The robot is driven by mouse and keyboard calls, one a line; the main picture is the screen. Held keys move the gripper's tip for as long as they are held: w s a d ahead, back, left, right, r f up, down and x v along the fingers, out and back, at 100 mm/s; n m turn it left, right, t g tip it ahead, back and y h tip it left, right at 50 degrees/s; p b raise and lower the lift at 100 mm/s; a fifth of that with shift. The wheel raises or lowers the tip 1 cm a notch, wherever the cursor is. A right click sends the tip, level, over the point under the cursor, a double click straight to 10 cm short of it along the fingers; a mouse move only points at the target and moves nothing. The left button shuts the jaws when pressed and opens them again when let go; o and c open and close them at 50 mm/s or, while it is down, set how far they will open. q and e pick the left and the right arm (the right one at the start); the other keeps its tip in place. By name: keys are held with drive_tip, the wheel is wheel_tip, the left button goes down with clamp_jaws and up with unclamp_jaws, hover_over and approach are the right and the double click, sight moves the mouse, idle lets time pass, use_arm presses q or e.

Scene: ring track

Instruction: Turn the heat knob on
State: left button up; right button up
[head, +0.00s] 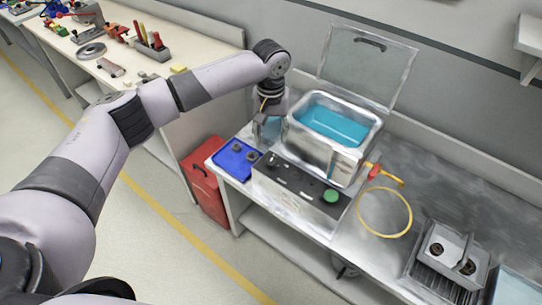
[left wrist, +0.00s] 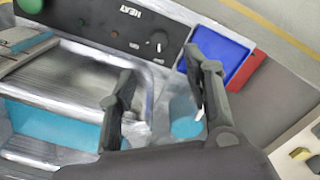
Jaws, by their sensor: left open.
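The heat knob (left wrist: 158,38) is a small dark round knob with a white mark, on the dark control panel (left wrist: 95,22) beside the word HEAT. In the head view the knob (head: 271,160) sits near the left end of the panel, by the blue tray. My left gripper (left wrist: 158,65) is open and empty, with its fingers apart and pointing toward the panel. In the head view the left gripper (head: 268,122) is beside the left end of the metal bath, partly hard to make out. I cannot tell the exact gap to the knob. My right gripper is not in view.
The metal bath (head: 310,150) holds blue liquid, its clear lid (head: 365,65) raised. A green button (head: 330,195) is on the panel. A blue tray (head: 222,158) lies left of the panel. A clear vessel with blue liquid (left wrist: 187,127) shows between the fingers. A yellow hose (head: 411,215) lies right.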

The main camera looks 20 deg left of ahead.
sight(271, 161)
use_arm(q)
wheel_tip(271, 161, down, 11)
drive_tip(key=shift+f+p, duration=0.1)
drive_tip(key=shift+p, duration=0.65)
drive_tip(key=shift+c, duration=0.3)
clamp_jaws()
